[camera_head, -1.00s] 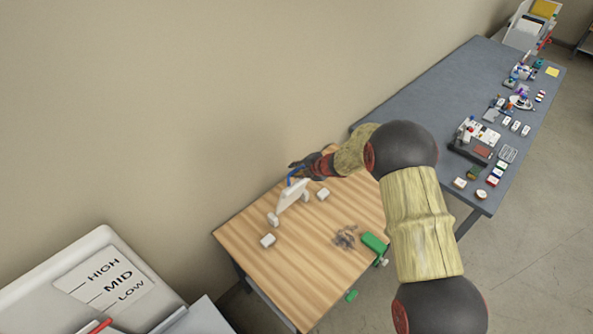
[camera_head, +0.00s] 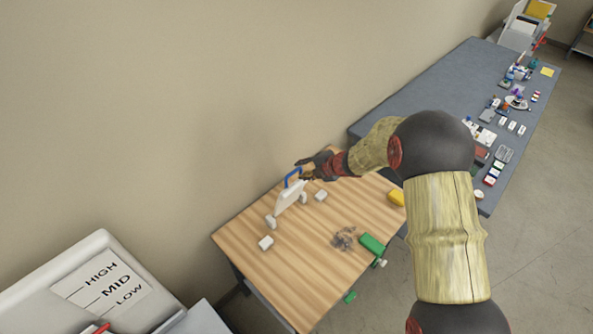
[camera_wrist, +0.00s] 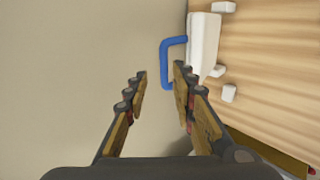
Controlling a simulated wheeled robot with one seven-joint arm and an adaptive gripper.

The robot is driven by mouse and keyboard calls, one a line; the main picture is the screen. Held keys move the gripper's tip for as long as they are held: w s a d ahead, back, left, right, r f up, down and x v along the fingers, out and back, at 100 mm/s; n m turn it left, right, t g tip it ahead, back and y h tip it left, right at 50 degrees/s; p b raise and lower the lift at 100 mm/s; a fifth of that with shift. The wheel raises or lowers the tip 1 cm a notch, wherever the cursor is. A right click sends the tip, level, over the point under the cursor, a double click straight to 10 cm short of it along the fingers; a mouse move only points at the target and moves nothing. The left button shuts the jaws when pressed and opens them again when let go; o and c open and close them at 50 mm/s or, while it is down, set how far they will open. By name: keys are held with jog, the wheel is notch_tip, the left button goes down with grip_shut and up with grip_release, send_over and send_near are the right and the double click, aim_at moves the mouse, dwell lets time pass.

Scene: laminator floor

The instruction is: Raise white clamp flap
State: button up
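The white clamp flap (camera_head: 290,197) stands tilted up on the wooden table, near its wall-side edge. A blue handle (camera_head: 292,177) is fixed to its upper edge. In the wrist view the flap (camera_wrist: 204,42) is at upper right and the blue handle (camera_wrist: 166,64) reaches out to its left. My gripper (camera_head: 303,172) is beside the handle in the head view. In the wrist view my gripper (camera_wrist: 159,72) is open, its fingers apart with nothing clearly held between them. The handle lies ahead of the fingertips, close to the right finger; contact cannot be told.
Small white blocks (camera_head: 266,243) sit on the wooden table (camera_head: 300,270). A grey pile (camera_head: 343,238), a green block (camera_head: 372,244) and a yellow block (camera_head: 397,198) are to the right. The wall (camera_head: 180,110) is close behind. A grey table (camera_head: 420,90) with several small items stands beyond.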

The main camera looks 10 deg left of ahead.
jog(key=shift+v, duration=2.25)
jog(key=shift+a, duration=0.1)
